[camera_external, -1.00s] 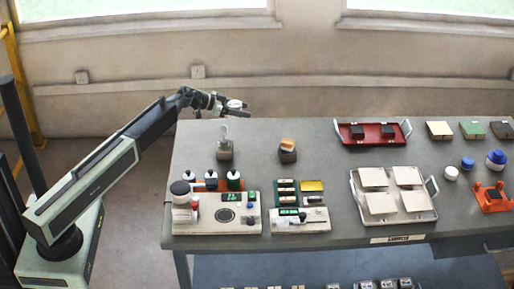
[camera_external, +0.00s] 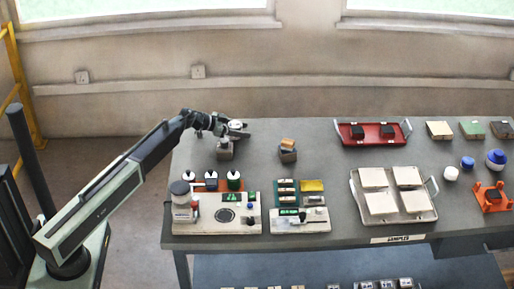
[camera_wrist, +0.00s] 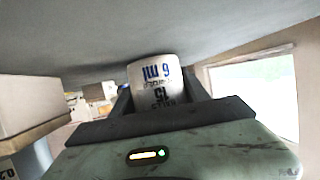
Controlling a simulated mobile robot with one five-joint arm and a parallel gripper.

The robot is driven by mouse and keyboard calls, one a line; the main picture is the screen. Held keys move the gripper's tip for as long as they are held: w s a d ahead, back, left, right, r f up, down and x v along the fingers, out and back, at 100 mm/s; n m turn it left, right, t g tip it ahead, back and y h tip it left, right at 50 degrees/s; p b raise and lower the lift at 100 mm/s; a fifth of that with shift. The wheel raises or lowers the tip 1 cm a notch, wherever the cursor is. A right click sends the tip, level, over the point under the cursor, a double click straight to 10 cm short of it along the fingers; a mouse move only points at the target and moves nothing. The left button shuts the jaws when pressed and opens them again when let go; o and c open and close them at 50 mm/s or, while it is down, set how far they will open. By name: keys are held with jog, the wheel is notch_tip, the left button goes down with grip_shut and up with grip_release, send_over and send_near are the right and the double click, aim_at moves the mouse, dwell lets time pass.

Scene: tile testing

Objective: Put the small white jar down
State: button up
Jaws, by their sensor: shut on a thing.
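The small white jar (camera_wrist: 155,85) with dark blue lettering is between the fingers of my gripper (camera_wrist: 160,100) in the wrist view. The lettering appears upside down there. In the external view my gripper (camera_external: 236,130) is at the back left of the table, and the jar (camera_external: 236,124) shows only as a small white shape at it. My gripper is shut on the jar. It is low over the tabletop, just behind a grey block (camera_external: 225,150). I cannot tell whether the jar touches the table.
A dark block with a tan top (camera_external: 288,149) stands to the right. A red tray (camera_external: 350,141) with dark pieces is further right. Bottles and a white equipment board (camera_external: 250,222) lie in front. The grey table (camera_external: 315,170) is clear between block and trays.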

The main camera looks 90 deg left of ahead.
jog(key=shift+f, duration=0.2)
jog(key=o, duration=1.5)
jog(key=shift+r, duration=0.1)
jog(key=shift+r, duration=0.3)
jog(key=p+v, duration=0.4)
jog(key=v, duration=0.6)
jog(key=shift+s+d+r, duration=0.1)
jog(key=shift+s+r, duration=0.1)
jog(key=shift+s, duration=0.15)
jog(key=shift+s+p, duration=0.35)
jog(key=shift+s, duration=0.2)
